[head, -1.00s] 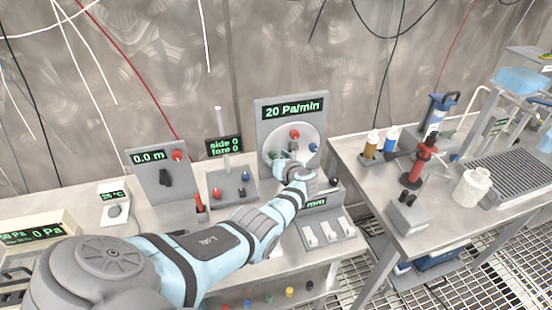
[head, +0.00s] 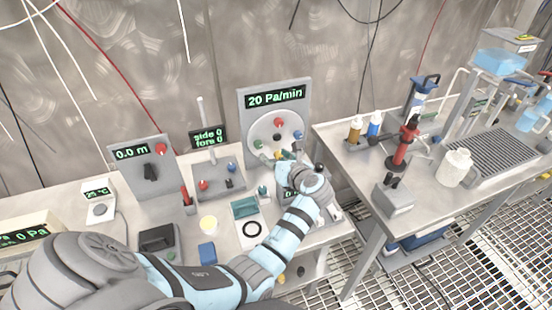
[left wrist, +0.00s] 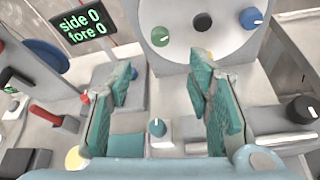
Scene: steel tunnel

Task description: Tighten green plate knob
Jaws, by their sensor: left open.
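The green plate knob (head: 257,144) sits at the left of the round pale plate (head: 262,127) on a grey upright panel reading "20 Pa/min". In the left wrist view the green knob (left wrist: 160,36) shows clear, above and between my fingertips. My left gripper (head: 272,158) is in front of the plate's lower edge, fingers toward the panel. In the left wrist view its teal-padded fingers (left wrist: 164,68) are wide apart, with nothing held between them. Red, blue and yellow knobs share the plate. My right gripper is not in view.
A "side 0 fore 0" display (head: 208,137) with a lever box stands left of the panel. A small teal knob (left wrist: 157,127) is below my fingers. A black knob (left wrist: 300,109) stands at right. A second bench (head: 340,140) holds bottles and a red stand.

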